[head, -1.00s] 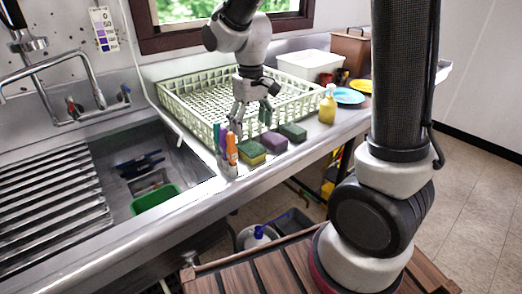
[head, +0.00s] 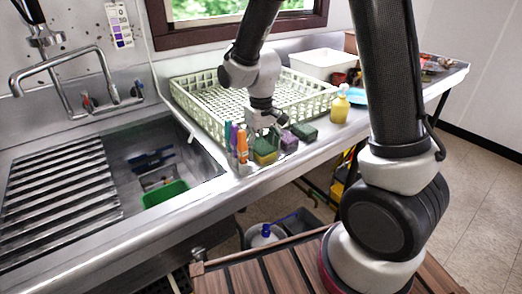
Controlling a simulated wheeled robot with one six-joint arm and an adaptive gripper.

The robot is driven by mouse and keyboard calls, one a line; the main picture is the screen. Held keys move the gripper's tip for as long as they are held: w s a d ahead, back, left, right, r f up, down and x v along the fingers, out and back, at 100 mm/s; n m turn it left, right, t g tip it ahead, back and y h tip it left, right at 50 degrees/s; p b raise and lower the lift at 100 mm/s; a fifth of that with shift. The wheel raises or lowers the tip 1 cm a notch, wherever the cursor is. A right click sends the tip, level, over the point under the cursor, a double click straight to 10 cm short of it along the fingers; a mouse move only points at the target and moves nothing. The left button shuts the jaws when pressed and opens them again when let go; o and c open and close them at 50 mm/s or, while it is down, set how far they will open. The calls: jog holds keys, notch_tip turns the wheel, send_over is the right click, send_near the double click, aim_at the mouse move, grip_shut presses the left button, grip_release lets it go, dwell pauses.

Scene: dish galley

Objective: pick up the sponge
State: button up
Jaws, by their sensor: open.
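A sponge with a yellow body and green top (head: 264,152) lies on the steel counter in front of the pale green dish rack. A purple sponge (head: 289,142) and a dark green sponge (head: 304,131) lie in a row to its right. My gripper (head: 266,137) points down, open, with its fingers at the yellow-and-green sponge and hiding part of it. I cannot tell whether the fingers touch it. Nothing is seen held.
Upright markers or bottles in purple, orange and other colours (head: 242,147) stand close left of the sponges. The dish rack (head: 205,111) is behind. A yellow bottle (head: 340,105) stands to the right. The sink with a green tub (head: 165,193) lies left.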

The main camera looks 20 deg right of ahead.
aim_at(261, 145)
jog(key=c, duration=0.8)
jog(key=shift+o, duration=0.2)
jog(key=shift+r, duration=0.1)
notch_tip(261, 145, up, 18)
jog(key=shift+o, duration=0.3)
jog(key=c, duration=0.3)
